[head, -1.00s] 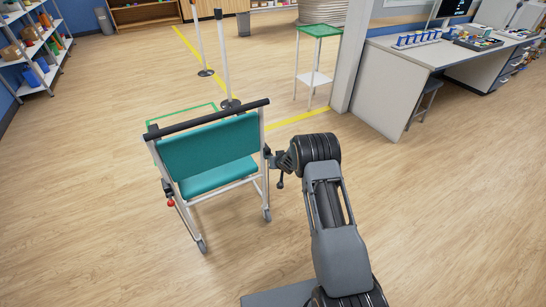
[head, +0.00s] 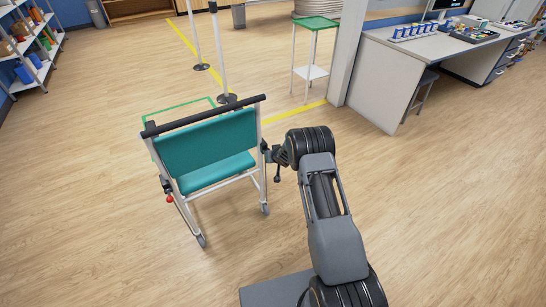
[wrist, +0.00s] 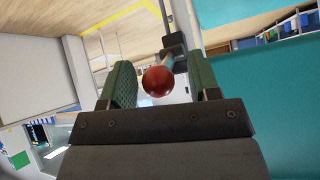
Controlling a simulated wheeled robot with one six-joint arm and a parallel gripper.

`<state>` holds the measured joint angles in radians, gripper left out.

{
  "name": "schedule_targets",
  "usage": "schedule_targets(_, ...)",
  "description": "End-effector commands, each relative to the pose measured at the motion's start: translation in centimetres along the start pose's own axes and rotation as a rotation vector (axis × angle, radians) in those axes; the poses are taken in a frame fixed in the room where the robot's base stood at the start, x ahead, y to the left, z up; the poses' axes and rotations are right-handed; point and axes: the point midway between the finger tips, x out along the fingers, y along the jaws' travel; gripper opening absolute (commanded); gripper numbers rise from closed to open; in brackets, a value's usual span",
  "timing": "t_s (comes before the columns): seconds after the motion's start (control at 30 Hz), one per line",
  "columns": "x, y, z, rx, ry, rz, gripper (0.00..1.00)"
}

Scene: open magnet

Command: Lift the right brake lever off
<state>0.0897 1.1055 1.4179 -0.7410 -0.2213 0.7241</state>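The wheeled chair has a teal back and seat (head: 208,143), a white frame and a dark push bar. The right brake lever shows in the wrist view as a red ball knob (wrist: 158,80) with a short pale shaft running up to a dark bracket by a white tube. My gripper (wrist: 162,84) is open, with one green-lined finger on each side of the knob and gaps visible at both sides. In the head view my gripper (head: 272,153) is at the chair's right side and hides this lever. The left lever's red knob (head: 169,199) is at the chair's left side.
A green-topped stand (head: 315,24) and white posts (head: 219,60) stand behind the chair. A desk (head: 385,75) with a stool is at the right, a shelf (head: 30,45) at the far left. The floor around the chair is mostly clear.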

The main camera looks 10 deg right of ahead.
Motion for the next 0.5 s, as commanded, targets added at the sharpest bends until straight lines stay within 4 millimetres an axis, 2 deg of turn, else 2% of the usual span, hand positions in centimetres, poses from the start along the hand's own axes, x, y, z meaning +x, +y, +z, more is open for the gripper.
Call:
schedule_targets(0.27, -0.6, 0.1, 0.0, 0.0, 0.0, 0.0, 0.56)
schedule_targets(0.37, -1.7, 0.1, -0.1, 0.002, 0.001, 0.001, 0.56)
schedule_targets(0.5, -4.5, 0.1, -0.2, 0.002, 0.002, 0.001, 0.56)
